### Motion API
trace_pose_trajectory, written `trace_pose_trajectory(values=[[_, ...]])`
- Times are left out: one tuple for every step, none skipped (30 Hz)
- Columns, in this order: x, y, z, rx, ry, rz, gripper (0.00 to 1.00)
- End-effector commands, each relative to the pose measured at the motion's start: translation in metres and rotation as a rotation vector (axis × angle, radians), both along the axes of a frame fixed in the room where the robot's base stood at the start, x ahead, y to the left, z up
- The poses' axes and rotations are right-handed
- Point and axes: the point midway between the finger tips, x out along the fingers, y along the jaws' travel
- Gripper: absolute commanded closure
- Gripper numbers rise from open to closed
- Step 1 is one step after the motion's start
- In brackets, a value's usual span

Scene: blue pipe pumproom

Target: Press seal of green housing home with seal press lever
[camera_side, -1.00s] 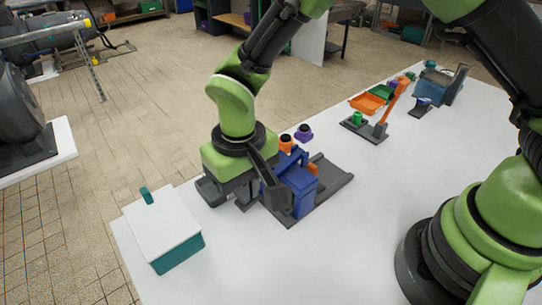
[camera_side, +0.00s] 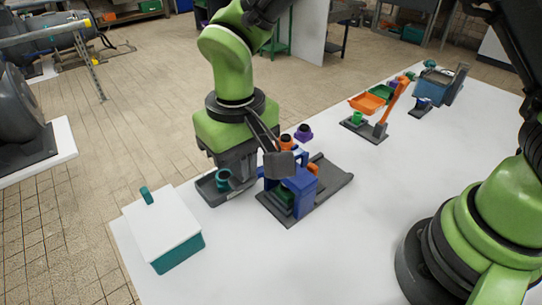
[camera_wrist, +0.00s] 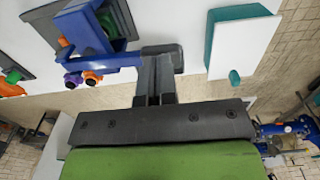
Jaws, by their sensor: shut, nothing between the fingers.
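A blue press frame (camera_side: 301,190) stands on a dark grey base plate. The green housing (camera_side: 285,197) sits inside it, mostly hidden by the frame; it also shows in the wrist view (camera_wrist: 108,22). In the wrist view a blue lever arm (camera_wrist: 122,60) reaches from the frame to beside my fingers. My gripper (camera_wrist: 155,75) is shut and empty, at the lever's outer end; I cannot tell whether they touch. In the side view its fingertips are hidden. The seal is too small to make out.
A grey tray with a teal cup (camera_side: 223,178) lies under my gripper. Orange (camera_side: 286,142) and purple (camera_side: 304,132) parts stand behind the press. A teal box with a white lid (camera_side: 163,225) is at front left. An orange lever stand (camera_side: 395,100) is farther back. Table right of the press is clear.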

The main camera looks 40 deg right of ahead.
Motion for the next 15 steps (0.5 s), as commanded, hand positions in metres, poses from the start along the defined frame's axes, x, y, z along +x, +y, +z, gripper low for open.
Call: trace_pose_trajectory(values=[[0.001, 0.0, 0.006, 0.002, -0.004, 0.001, 1.0], [0.001, 0.0, 0.008, 0.002, -0.004, 0.001, 1.0], [0.001, 0.0, 0.012, 0.001, -0.003, 0.0, 1.0], [0.001, 0.0, 0.015, 0.002, -0.003, 0.0, 1.0], [0.001, 0.0, 0.018, 0.002, -0.003, -0.001, 1.0], [0.001, 0.0, 0.022, 0.002, -0.004, 0.0, 1.0], [0.0, 0.0, 0.025, 0.002, -0.003, 0.0, 1.0], [0.001, 0.0, 0.027, 0.002, -0.003, 0.0, 1.0], [0.001, 0.0, 0.031, 0.002, -0.004, 0.001, 1.0], [0.001, 0.0, 0.034, 0.002, -0.004, 0.001, 1.0], [0.001, 0.0, 0.037, 0.002, -0.004, 0.001, 1.0], [0.001, 0.0, 0.041, 0.002, -0.003, -0.001, 1.0], [0.001, 0.0, 0.043, 0.002, -0.004, 0.0, 1.0], [0.001, 0.0, 0.047, 0.003, -0.004, -0.001, 1.0], [0.001, 0.0, 0.05, 0.003, -0.005, 0.001, 1.0]])
